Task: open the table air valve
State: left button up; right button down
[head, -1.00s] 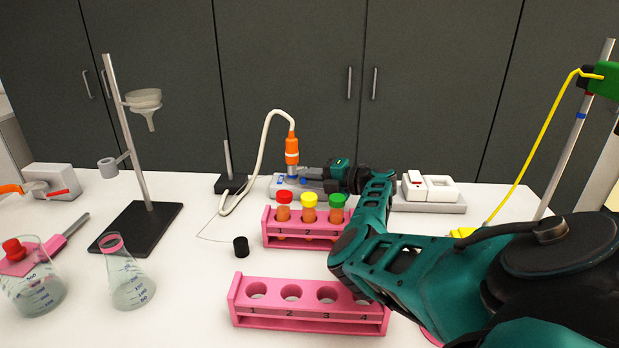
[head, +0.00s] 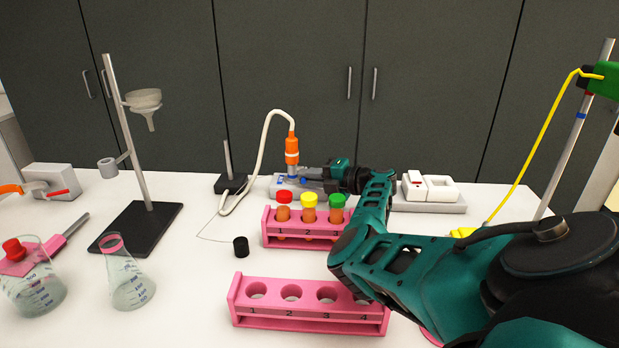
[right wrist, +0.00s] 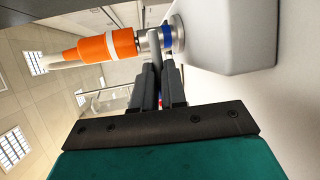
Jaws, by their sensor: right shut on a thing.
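The table air valve (head: 292,172) is a silver fitting with a blue ring on a grey-white base at the back of the table. An orange coupling (head: 292,150) with a white hose rises from it. In the right wrist view the orange coupling (right wrist: 105,46) lies sideways, beside the silver fitting and blue ring (right wrist: 166,40). My right gripper (head: 308,178) reaches the valve from the right. Its two dark fingers (right wrist: 158,72) are shut on a thin grey valve handle, mostly hidden between them. My left gripper is out of view.
A pink rack with capped tubes (head: 268,240) stands in front of the valve, under my right arm. An empty-looking pink rack (head: 310,316) is nearer. A white device (head: 440,188) stands right of the gripper. A stand (head: 145,215) and flasks are at left.

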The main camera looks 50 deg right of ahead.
jog(key=shift+d+r+m, duration=0.3)
jog(key=shift+r, duration=0.1)
jog(key=shift+d+r+m+g, duration=0.2)
jog(key=shift+r+m+g, duration=0.25)
jog(key=shift+m+g, duration=0.55)
jog(key=shift+a+m+y, duration=0.1)
jog(key=shift+m+y, duration=0.2)
jog(key=shift+a, duration=0.1)
jog(key=c, duration=1.4)
grip_release()
jog(key=shift+o, duration=1.1)
jog(key=shift+w+a, duration=0.1)
